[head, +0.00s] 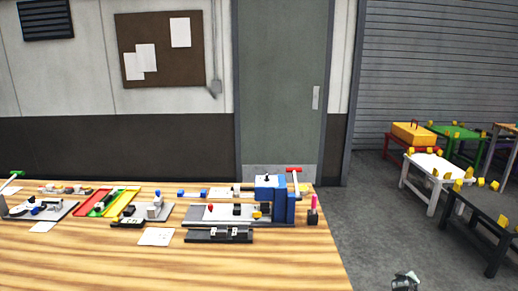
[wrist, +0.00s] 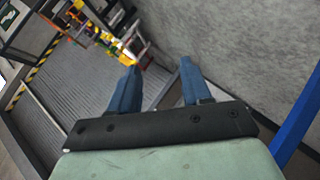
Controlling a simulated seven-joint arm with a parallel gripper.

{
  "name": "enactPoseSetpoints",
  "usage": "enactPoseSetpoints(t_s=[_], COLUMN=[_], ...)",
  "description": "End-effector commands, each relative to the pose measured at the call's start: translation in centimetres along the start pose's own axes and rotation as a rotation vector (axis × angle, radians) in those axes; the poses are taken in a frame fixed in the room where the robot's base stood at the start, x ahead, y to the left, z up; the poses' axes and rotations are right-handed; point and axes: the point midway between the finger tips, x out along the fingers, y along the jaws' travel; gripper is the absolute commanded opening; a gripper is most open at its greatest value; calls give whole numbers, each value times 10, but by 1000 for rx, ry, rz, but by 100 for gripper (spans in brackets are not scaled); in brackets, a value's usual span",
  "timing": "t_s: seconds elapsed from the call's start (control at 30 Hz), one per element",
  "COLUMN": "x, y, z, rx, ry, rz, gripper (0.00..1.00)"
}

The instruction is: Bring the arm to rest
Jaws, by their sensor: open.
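My gripper (wrist: 160,68) shows in the wrist view with its two blue fingers apart. Nothing is between them. The fingers point towards a grey surface and the stands with yellow pieces, clear of any contact that I can see. In the head view my gripper cannot be made out for certain; a small grey and dark part shows at the bottom edge, right of the table. The wooden table (head: 90,262) fills the lower left of the head view, and no arm is over it.
A blue press-like fixture (head: 270,188) stands at the table's right end. Red, green and yellow trays (head: 107,202) lie left of it. A white table (head: 432,165) and a black table (head: 485,212) stand at right. Grey floor (head: 385,235) between is mostly clear.

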Motion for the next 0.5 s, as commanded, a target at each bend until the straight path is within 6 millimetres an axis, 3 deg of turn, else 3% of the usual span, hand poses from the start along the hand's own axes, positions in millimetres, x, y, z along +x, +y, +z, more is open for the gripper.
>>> enactPoseSetpoints(t_s=[0.1, 0.27, 0.5], x=[-12, -33, -81], y=[-55, -124, -219], z=[45, 98, 176], rx=[33, 76, 129], ry=[-80, -193, -372], rz=[-74, -172, -311], gripper=[48, 48, 48])
